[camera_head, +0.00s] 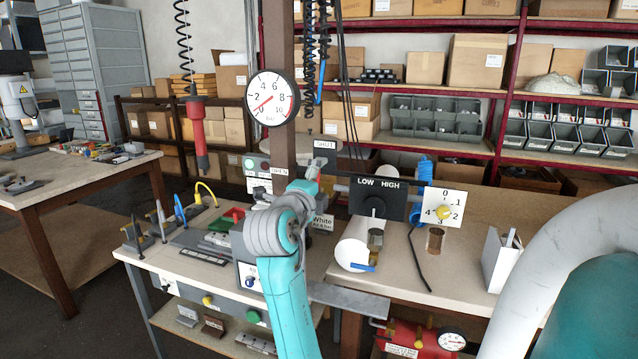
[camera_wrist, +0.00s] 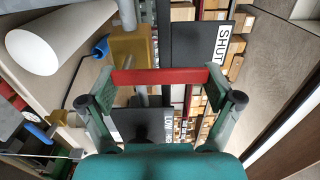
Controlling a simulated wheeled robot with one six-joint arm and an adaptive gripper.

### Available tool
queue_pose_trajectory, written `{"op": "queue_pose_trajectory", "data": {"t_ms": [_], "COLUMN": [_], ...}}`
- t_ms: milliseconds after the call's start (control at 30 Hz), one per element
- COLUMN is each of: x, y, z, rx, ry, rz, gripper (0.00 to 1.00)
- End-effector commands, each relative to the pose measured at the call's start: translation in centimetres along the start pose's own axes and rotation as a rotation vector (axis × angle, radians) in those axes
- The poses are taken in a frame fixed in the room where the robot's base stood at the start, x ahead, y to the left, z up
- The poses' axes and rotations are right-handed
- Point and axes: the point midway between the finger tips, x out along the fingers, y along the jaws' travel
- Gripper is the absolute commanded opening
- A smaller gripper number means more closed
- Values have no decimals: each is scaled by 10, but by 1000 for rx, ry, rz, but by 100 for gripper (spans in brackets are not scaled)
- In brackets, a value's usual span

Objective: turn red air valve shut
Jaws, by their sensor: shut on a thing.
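The red valve handle (camera_wrist: 175,76) is a flat bar that spans the space between my two fingers in the wrist view. My gripper (camera_wrist: 160,79) is shut on it, with one fingertip at each end of the bar. In the head view my gripper (camera_head: 313,178) is up by the brown post, between the SHUT label (camera_head: 324,145) and the OPEN label (camera_head: 280,171). The handle is hidden there behind my gripper and arm. The SHUT label also shows in the wrist view (camera_wrist: 222,46), right of the handle and above it.
A round pressure gauge (camera_head: 271,98) is on the brown post (camera_head: 281,150). A black LOW HIGH panel (camera_head: 378,198) and a white numbered dial (camera_head: 443,209) stand close to the right. A white cylinder (camera_head: 352,242) lies on the bench below. Black coiled hoses hang nearby.

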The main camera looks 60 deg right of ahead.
Motion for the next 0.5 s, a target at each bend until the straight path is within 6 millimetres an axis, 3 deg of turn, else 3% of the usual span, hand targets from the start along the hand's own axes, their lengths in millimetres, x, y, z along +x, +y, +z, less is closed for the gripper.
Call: {"op": "queue_pose_trajectory", "data": {"t_ms": [333, 367, 500], "x": [0, 0, 0], "y": [1, 1, 1], "z": [0, 0, 0], "rx": [3, 2, 2], "ry": [1, 1, 1], "rz": [2, 2, 2], "gripper": [27, 97, 100]}}
